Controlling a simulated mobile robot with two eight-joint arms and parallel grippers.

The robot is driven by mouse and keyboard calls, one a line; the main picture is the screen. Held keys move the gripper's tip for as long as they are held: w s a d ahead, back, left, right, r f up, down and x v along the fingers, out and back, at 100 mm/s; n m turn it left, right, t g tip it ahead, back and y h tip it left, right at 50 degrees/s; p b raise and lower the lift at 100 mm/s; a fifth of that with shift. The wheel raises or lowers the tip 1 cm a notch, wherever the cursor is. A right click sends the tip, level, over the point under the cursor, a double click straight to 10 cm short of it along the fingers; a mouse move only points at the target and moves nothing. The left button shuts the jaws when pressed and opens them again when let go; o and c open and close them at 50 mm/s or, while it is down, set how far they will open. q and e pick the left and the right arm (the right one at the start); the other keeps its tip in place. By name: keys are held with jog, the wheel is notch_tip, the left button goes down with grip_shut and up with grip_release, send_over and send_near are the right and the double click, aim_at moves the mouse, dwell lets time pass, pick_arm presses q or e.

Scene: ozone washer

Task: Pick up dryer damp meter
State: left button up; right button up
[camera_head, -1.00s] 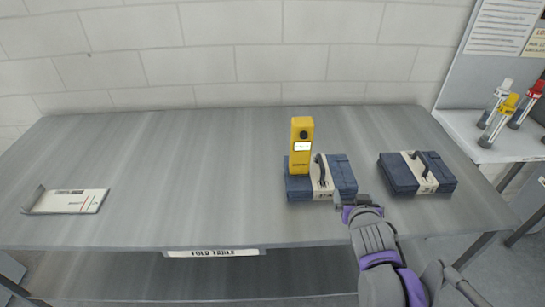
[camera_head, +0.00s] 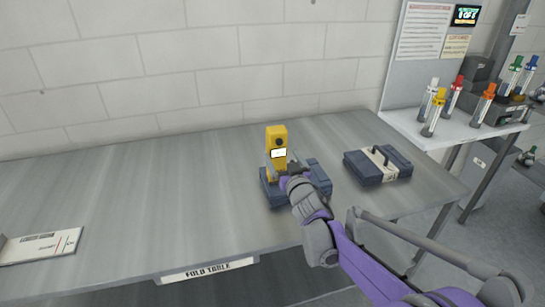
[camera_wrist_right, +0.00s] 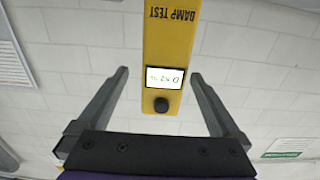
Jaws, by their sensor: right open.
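The damp meter (camera_head: 277,142) is a yellow upright block with a small white display and a dark knob. It stands at a dark blue case (camera_head: 320,178) on the grey table; its foot is partly hidden by my right gripper. In the right wrist view the meter (camera_wrist_right: 170,75), marked DAMP TEST, appears upside down between the fingers. My right gripper (camera_head: 282,170) is open, with one finger (camera_wrist_right: 98,100) on each side of the meter and visible gaps to both. My left gripper is not in view.
A second blue case (camera_head: 378,165) with a pale band lies to the right on the fold table (camera_head: 150,200). A white board (camera_head: 40,247) lies at the left. Capped tubes (camera_head: 435,110) stand on a side shelf at the right. The middle left of the table is clear.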

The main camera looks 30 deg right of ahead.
aim_at(280, 152)
jog(key=shift+x, duration=1.2)
jog(key=shift+w+r, duration=0.2)
jog(key=shift+w, duration=0.4)
jog(key=p+x, duration=0.1)
jog(key=x, duration=0.3)
jog(key=shift+w+a+r, duration=0.1)
jog(key=shift+w, duration=0.05)
jog(key=shift+c, duration=0.2)
grip_shut()
